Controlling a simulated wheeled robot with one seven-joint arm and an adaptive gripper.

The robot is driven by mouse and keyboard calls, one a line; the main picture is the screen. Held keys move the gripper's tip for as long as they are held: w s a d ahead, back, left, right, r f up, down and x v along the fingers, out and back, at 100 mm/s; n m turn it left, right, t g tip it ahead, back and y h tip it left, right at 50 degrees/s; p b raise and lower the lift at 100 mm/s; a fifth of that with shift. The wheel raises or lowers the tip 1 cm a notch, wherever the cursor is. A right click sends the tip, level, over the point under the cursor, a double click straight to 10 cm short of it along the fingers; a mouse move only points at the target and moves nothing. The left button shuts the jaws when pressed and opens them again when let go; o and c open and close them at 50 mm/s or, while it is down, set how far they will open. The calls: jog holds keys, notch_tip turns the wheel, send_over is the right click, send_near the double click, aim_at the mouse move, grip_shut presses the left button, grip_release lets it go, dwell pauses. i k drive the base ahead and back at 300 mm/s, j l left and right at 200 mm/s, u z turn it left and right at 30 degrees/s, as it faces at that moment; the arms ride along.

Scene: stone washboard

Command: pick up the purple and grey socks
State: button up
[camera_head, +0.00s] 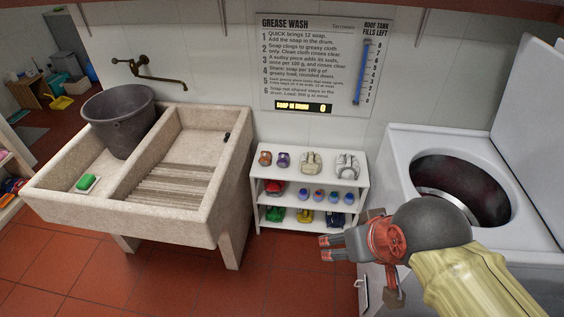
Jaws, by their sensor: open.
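A small rolled bundle in purple and grey (283,159), which looks like the socks, sits on the top tier of the white shelf (258,208), second from the left. It is small in the view, so fine detail is hard to tell. My gripper (325,248) is open and empty, with its fingers pointing left. In the picture it is below and to the right of the bundle, in front of the shelf's lower right part, and apart from the bundle.
An orange-brown bundle (265,158) and a beige bundle (311,162) flank the purple one. Lower tiers hold several coloured items. A stone washboard sink (221,187) with a bucket (122,122) stands left; an open washer (405,146) stands right. The floor between is clear.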

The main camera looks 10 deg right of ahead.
aim_at(283, 157)
jog(key=i+j+z, duration=0.15)
jog(key=z, duration=0.8)
jog(key=i+j+z, duration=0.15)
jog(key=j, duration=0.2)
jog(key=i+j+z, duration=0.15)
jog(key=j, duration=0.2)
jog(key=i+j+z, duration=0.2)
jog(key=j, duration=0.15)
jog(key=j+z, duration=0.15)
jog(key=j, duration=0.25)
jog(key=i+j, duration=0.1)
jog(key=j, duration=0.35)
